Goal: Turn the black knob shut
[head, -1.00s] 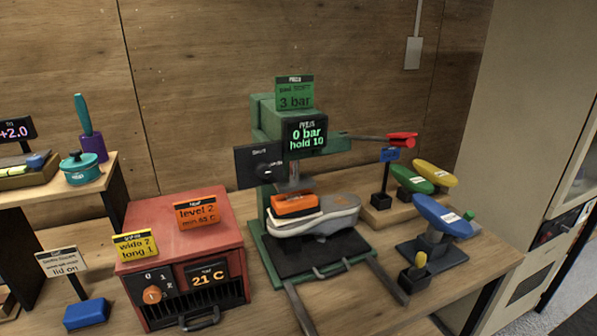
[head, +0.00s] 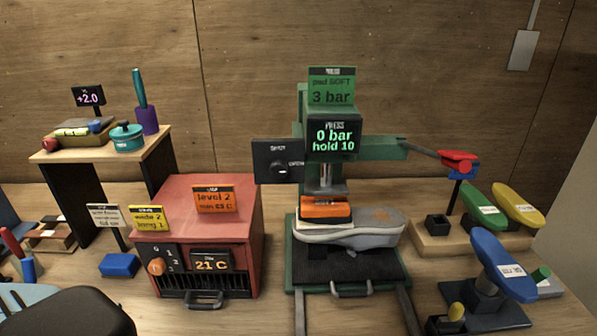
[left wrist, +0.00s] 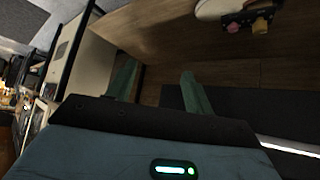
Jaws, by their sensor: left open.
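The black knob (head: 281,169) is on a black panel (head: 262,150) at the left side of the green press (head: 374,149). The panel is lettered SHUT above the knob and OPEN to its right. A small pale mark shows on the knob; which word it points to is too small to tell. The press display (head: 333,136) reads 0 bar, hold 10. My left gripper (left wrist: 160,82) is open and empty in the left wrist view, away from the knob, with its two green fingers apart. My right gripper is in neither view.
A grey sneaker (head: 350,227) sits in the press under an orange block (head: 325,208). A red heater box (head: 209,238) stands left of the press. Blue, green and yellow pads stand on the right. Part of my arm shows at the lower left. The space before the panel looks clear.

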